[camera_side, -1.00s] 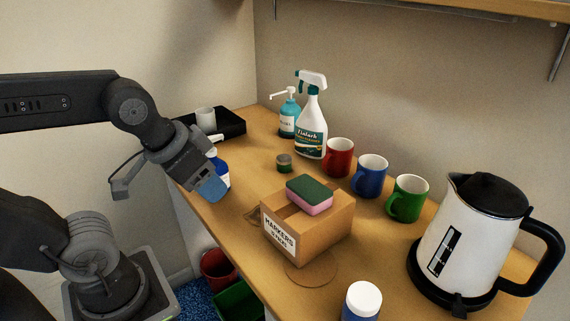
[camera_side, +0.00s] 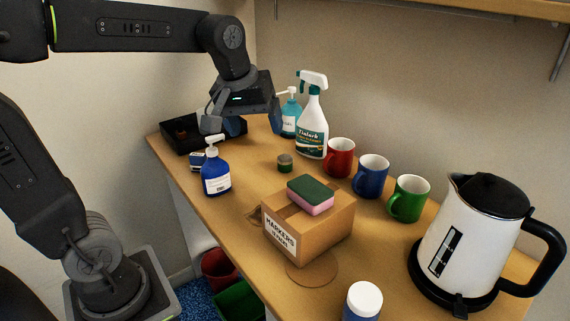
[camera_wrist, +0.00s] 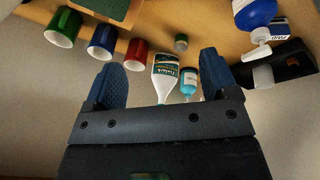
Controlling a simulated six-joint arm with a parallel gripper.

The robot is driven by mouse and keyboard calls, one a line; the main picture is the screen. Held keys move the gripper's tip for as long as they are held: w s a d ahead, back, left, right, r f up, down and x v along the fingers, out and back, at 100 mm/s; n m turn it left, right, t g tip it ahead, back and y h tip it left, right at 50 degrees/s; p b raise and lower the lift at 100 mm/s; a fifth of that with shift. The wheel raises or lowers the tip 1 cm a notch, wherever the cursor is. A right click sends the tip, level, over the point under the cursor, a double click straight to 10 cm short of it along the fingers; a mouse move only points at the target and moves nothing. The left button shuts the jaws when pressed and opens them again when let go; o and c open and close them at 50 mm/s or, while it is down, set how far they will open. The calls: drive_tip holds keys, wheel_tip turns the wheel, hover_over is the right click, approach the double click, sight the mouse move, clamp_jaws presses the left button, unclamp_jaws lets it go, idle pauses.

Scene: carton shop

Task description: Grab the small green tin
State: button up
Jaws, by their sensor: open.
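The small green tin (camera_side: 285,163) stands upright on the wooden counter, left of the red mug and behind the carton. It also shows in the wrist view (camera_wrist: 181,42), beyond the fingertips and a little right of the middle between them. My gripper (camera_side: 257,124) is open and empty. In the side view it hangs above the back part of the counter, up and to the left of the tin. In the wrist view its two blue fingers (camera_wrist: 162,70) are wide apart, with nothing between them.
A spray bottle (camera_side: 312,125) and teal pump bottle (camera_side: 291,117) stand behind the tin. Red (camera_side: 339,158), blue (camera_side: 371,176) and green (camera_side: 408,199) mugs line the right. A blue pump bottle (camera_side: 216,180), black tray (camera_side: 180,141) and carton (camera_side: 325,231) surround clear counter.

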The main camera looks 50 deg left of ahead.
drive_tip(key=w+a+f+n+g, duration=0.1)
drive_tip(key=w+a+f+n, duration=0.1)
drive_tip(key=w+a+n, duration=0.3)
drive_tip(key=w+a+f+n+g, duration=0.1)
drive_tip(key=w+a+f+n, duration=0.15)
drive_tip(key=w, duration=0.55)
drive_tip(key=n+g, duration=0.2)
drive_tip(key=n, duration=0.5)
hover_over(285, 158)
wheel_tip(285, 158, down, 6)
drive_tip(key=shift+m+h, duration=0.25)
drive_tip(key=shift+h, duration=0.05)
wheel_tip(285, 158, down, 14)
drive_tip(key=shift+r, duration=0.2)
drive_tip(key=shift+a, duration=0.1)
drive_tip(key=c, duration=1)
